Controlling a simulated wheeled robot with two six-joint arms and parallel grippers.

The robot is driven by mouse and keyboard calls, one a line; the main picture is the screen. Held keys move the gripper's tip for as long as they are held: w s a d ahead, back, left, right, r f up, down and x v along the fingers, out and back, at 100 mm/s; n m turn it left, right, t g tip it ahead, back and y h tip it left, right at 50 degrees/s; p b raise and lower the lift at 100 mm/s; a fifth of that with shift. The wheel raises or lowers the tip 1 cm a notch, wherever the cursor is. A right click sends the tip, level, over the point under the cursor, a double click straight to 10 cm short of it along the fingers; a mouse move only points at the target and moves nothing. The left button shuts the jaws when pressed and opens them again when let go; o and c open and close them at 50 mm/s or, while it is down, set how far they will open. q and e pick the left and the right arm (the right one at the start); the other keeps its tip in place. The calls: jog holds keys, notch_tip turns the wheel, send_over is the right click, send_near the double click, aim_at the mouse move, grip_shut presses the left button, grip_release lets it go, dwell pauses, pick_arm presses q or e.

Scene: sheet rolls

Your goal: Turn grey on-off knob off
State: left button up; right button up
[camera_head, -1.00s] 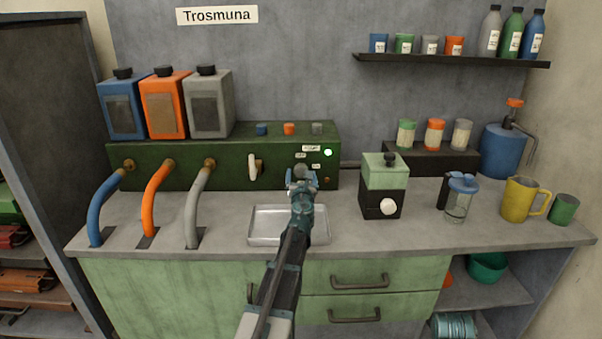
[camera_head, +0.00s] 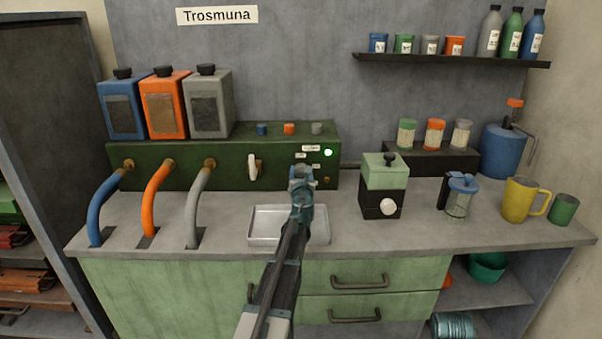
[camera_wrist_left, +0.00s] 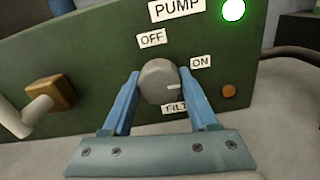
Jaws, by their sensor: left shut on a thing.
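The grey on-off knob (camera_wrist_left: 158,80) is on the front of the green pump box (camera_head: 225,165). In the left wrist view its light mark points right, toward the side of the ON label (camera_wrist_left: 201,62); the OFF label (camera_wrist_left: 151,39) is above it. The green lamp (camera_wrist_left: 233,10) is lit and also shows in the head view (camera_head: 328,153). My left gripper (camera_wrist_left: 160,90) is shut on the knob, one blue finger on each side. In the head view the left gripper (camera_head: 301,175) hides the knob. My right gripper is not in view.
A metal tray (camera_head: 262,235) lies below my left arm. A white lever (camera_head: 253,169) is left of the gripper. A green and black grinder (camera_head: 383,190) stands to the right. Blue, orange and grey hoses run down at the left (camera_head: 197,205).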

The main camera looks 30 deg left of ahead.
pick_arm(q)
jog(key=n, duration=0.8)
jog(key=shift+n, duration=0.4)
jog(key=n, duration=0.4)
jog(key=shift+n, duration=2.5)
jog(key=o, duration=1.4)
jog(key=shift+c, duration=0.2)
jog(key=shift+s, duration=0.1)
